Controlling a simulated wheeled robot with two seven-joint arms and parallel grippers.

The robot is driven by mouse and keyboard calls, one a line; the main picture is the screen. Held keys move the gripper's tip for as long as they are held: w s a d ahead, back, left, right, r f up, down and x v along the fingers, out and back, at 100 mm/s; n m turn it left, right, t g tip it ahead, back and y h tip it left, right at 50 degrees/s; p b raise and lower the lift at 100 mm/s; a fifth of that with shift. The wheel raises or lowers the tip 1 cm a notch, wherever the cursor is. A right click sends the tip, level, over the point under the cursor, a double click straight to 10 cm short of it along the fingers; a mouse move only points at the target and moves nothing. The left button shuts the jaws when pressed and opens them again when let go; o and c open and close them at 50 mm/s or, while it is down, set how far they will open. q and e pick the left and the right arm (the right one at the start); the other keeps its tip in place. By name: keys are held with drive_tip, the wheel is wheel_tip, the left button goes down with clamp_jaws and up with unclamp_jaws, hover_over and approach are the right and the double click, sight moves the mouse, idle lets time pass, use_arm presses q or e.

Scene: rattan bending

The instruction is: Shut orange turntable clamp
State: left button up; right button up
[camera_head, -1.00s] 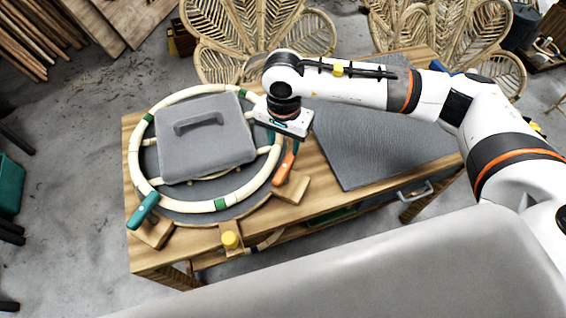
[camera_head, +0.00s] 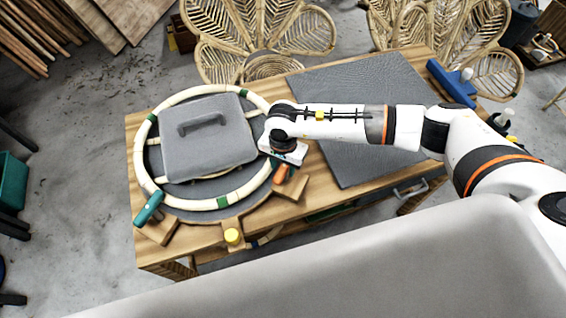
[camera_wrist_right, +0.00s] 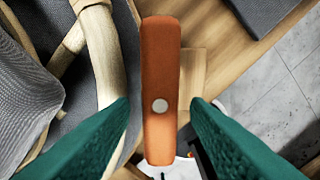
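The orange clamp (camera_head: 282,174) sits at the right edge of the round turntable (camera_head: 205,211), beside the pale rattan ring (camera_head: 250,190). My right gripper hides part of it in the head view. In the right wrist view the orange clamp handle (camera_wrist_right: 161,85) stands between the two green fingers of my right gripper (camera_wrist_right: 160,108). The fingers are apart, with gaps on both sides of the handle. My left gripper is not in view.
A grey lidded block (camera_head: 205,150) with a handle lies inside the ring. A dark grey mat (camera_head: 350,110) covers the table's right side. A blue tool (camera_head: 452,82) lies at the far right. Rattan chair backs (camera_head: 260,35) stand behind the wooden table.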

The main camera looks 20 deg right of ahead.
drive_tip(key=c, duration=0.8)
drive_tip(key=shift+w+f+m+b, duration=0.1)
drive_tip(key=shift+m+b, duration=0.75)
drive_tip(key=shift+w+f+m+b, duration=0.1)
drive_tip(key=shift+m+b, duration=0.7)
drive_tip(key=shift+m, duration=0.05)
drive_tip(key=shift+c, duration=0.2)
drive_tip(key=m+b, duration=0.4)
drive_tip(key=m, duration=0.1)
drive_tip(key=shift+w+a, duration=0.1)
drive_tip(key=shift+w, duration=0.05)
drive_tip(key=m+b, duration=0.3)
drive_tip(key=m, duration=0.2)
drive_tip(key=shift+w+b, duration=0.15)
drive_tip(key=shift+b, duration=0.2)
drive_tip(key=shift+w+r+m+b, duration=0.1)
drive_tip(key=shift+r+m+b, duration=0.1)
drive_tip(key=shift+m+b, duration=1.6)
drive_tip(key=shift+m+p, duration=0.45)
drive_tip(key=shift+m, duration=0.15)
drive_tip(key=o, duration=1)
drive_tip(key=shift+r, duration=0.1)
